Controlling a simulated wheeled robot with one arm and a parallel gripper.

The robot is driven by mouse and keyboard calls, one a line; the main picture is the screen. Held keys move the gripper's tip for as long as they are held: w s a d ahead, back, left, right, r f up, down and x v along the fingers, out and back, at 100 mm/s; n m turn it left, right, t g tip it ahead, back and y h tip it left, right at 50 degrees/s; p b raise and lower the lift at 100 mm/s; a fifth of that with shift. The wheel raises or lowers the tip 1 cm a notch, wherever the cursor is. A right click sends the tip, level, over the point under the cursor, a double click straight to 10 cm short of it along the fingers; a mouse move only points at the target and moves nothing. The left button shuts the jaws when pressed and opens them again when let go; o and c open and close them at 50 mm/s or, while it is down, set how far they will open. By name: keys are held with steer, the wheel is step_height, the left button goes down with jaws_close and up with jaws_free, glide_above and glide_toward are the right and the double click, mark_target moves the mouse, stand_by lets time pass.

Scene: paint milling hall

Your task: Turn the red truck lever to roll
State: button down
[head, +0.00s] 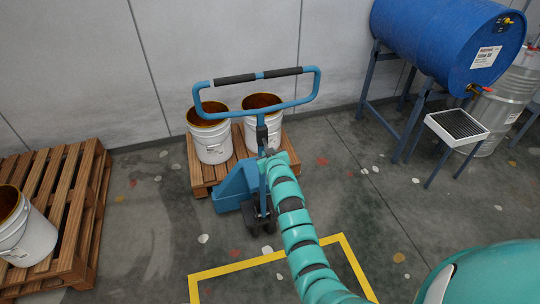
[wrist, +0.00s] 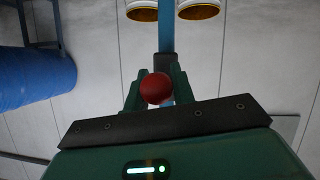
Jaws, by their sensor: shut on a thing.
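The blue pallet truck (head: 237,188) stands with its loop handle (head: 212,85) upright, and its forks are at a wooden pallet (head: 198,178). My gripper (head: 268,154) is at the handle's post, below the loop. In the wrist view, my gripper (wrist: 157,78) has its two green fingers on either side of the round red knob (wrist: 156,89) of the lever, shut on it. The blue post (wrist: 166,35) runs behind the knob. The lever's stem and any position marks are hidden. In the head view my gripper and arm hide the lever.
Two white buckets (head: 212,142) with brown contents stand on the truck's pallet. A stacked wooden pallet (head: 60,205) with another bucket (head: 25,235) is at left. A blue drum (head: 435,40) on a stand is at right. A yellow floor outline (head: 240,266) lies in front.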

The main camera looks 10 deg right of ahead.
steer(key=shift+w+r+g, duration=0.1)
steer(key=shift+r+g, duration=0.2)
steer(key=c, duration=1.2)
jaws_free()
steer(key=shift+b+v, duration=0.4)
steer(key=shift+v, duration=0.4)
steer(key=b+v, duration=0.4)
steer(key=v, duration=1.1)
steer(key=shift+s+r+b, duration=0.15)
steer(key=shift+s+b, duration=0.15)
steer(key=shift+s, duration=0.1)
